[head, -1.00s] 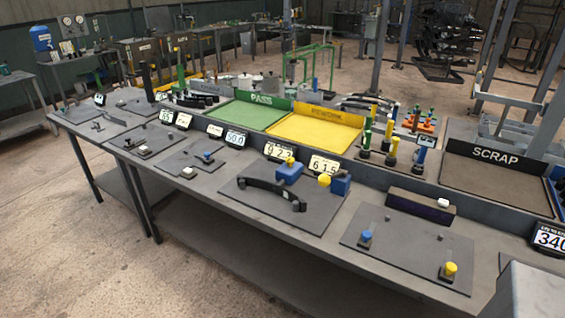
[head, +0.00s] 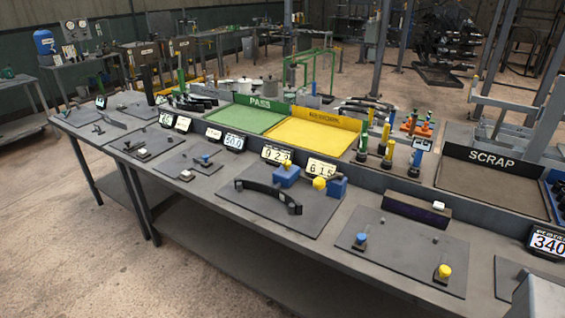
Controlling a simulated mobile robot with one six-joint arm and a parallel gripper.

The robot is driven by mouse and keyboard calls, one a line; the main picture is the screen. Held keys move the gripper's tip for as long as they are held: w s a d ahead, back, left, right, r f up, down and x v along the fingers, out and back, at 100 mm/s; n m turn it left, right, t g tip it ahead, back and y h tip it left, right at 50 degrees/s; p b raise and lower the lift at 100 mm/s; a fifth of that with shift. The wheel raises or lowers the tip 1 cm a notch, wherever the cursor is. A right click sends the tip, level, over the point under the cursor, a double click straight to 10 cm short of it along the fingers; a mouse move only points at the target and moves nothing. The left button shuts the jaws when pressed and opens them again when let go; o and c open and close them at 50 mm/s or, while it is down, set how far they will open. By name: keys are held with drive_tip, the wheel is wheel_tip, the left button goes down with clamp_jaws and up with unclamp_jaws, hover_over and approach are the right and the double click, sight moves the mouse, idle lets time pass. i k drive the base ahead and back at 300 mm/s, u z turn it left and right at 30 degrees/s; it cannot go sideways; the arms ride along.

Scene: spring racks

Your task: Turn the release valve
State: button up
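I cannot pick out the release valve for certain. A blue tank (head: 44,42) stands on a bench at the far left back, with a panel of round gauges (head: 80,28) beside it; any valve there is too small to make out. On the near bench, a plate at the right carries a blue knob (head: 361,239) and a yellow knob (head: 443,272). Another plate holds a black curved bar (head: 268,194) with blue blocks and yellow knobs (head: 319,184) behind it. My gripper is not in view.
The long grey bench (head: 225,222) crosses the view, with several number displays (head: 322,168) along it. Behind them lie a green PASS tray (head: 237,119), a yellow tray (head: 312,134) and a SCRAP tray (head: 490,186). Open concrete floor (head: 75,240) lies at the left front.

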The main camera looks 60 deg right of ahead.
sight(286, 164)
drive_tip(key=z, duration=0.05)
drive_tip(key=i, duration=0.95)
drive_tip(key=u, duration=0.05)
